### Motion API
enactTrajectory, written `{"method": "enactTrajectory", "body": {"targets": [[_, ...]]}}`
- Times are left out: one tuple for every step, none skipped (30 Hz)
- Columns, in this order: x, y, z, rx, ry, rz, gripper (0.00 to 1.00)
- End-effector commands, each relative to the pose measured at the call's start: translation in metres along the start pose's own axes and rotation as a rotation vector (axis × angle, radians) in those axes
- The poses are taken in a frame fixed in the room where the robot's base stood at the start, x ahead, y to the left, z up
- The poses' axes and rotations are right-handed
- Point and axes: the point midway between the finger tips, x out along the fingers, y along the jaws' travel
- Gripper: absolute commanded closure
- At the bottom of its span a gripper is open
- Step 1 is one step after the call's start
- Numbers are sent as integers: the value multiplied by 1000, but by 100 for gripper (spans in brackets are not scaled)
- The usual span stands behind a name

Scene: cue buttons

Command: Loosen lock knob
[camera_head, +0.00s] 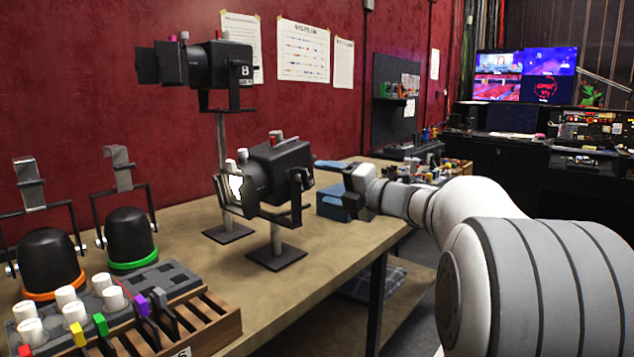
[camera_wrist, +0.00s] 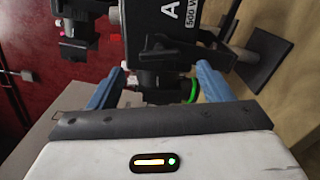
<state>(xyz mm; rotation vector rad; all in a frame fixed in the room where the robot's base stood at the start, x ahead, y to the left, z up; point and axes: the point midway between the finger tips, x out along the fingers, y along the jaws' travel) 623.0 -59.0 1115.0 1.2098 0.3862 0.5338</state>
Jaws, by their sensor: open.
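The lower lamp (camera_head: 275,172), a black housing in a yoke on a short stand, stands on the workbench. It also shows in the wrist view (camera_wrist: 165,22), marked A. My gripper (camera_head: 325,178) is just right of the lamp in the head view. In the wrist view my gripper (camera_wrist: 160,70) is open, its blue fingers on either side of the dark part. Whether they touch it cannot be told.
A taller lamp (camera_head: 222,75) marked B stands behind. The bench top (camera_head: 300,258) in front of the stands is clear.

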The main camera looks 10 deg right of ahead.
Motion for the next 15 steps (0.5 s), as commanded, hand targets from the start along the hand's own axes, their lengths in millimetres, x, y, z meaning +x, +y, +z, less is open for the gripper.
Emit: {"method": "enactTrajectory", "body": {"targets": [[-9,1,0,-1,-2,0,27],[-13,0,1,-1,-2,-1,27],[-18,0,1,0,-2,-2,27],[-21,0,0,-1,0,-1,27],[-24,0,0,-1,0,-1,27],[-27,0,0,-1,0,-1,27],[-28,0,0,-1,0,-1,27],[-29,0,0,-1,0,-1,27],[-30,0,0,-1,1,0,27],[-30,0,0,-1,1,0,27],[-30,0,0,-1,2,0,27],[-30,0,-1,-1,2,0,27],[-30,0,-1,0,2,0,27],[-30,0,-1,-1,2,0,27],[-30,0,-1,0,2,0,27]]}}
